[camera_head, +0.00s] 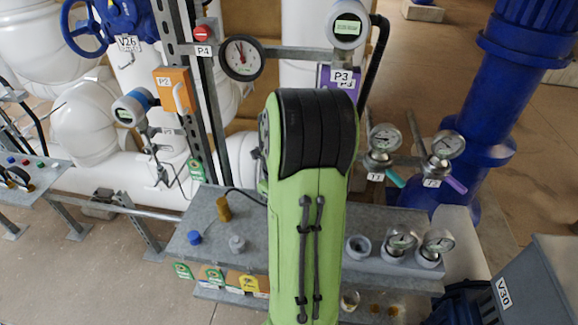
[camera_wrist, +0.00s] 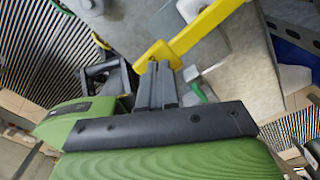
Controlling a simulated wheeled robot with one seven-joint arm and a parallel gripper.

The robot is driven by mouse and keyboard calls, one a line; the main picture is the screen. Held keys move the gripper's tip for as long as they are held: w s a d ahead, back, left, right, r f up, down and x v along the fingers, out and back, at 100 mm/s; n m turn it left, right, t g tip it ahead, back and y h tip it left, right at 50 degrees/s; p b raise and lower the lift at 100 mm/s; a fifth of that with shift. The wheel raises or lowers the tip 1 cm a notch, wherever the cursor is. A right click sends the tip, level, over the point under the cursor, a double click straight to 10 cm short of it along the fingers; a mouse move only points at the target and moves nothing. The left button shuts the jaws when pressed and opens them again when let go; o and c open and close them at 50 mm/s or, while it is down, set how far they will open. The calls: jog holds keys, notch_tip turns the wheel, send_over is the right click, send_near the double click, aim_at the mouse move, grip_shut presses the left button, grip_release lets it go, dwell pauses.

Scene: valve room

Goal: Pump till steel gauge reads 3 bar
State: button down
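Steel-cased dial gauges stand right of my arm in the head view: one (camera_head: 384,138) above a T1 tag, another (camera_head: 447,145) beside it. A yellow handle (camera_wrist: 190,38), perhaps the pump's, crosses the upper wrist view. My gripper (camera_wrist: 158,70) has its dark fingers close together at the handle's lower end, seemingly shut on it. My green arm hides the gripper and handle in the head view.
A black-rimmed gauge (camera_head: 242,57) and a digital gauge (camera_head: 348,28) sit on the upper pipe. The grey bench (camera_head: 205,220) holds loose caps and fittings. A blue pipe (camera_head: 510,80) stands right; a grey V30 box (camera_head: 560,270) is at lower right.

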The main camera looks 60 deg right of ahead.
jog(key=shift+f+b, duration=1.2)
jog(key=shift+f, duration=0.45)
notch_tip(320, 180, up, 5)
jog(key=p, duration=0.4)
jog(key=shift+r+p, duration=0.2)
jog(key=shift+p, duration=0.15)
notch_tip(320, 180, up, 4)
jog(key=p, duration=0.3)
jog(key=shift+r+p, duration=0.15)
jog(key=shift+p, duration=0.15)
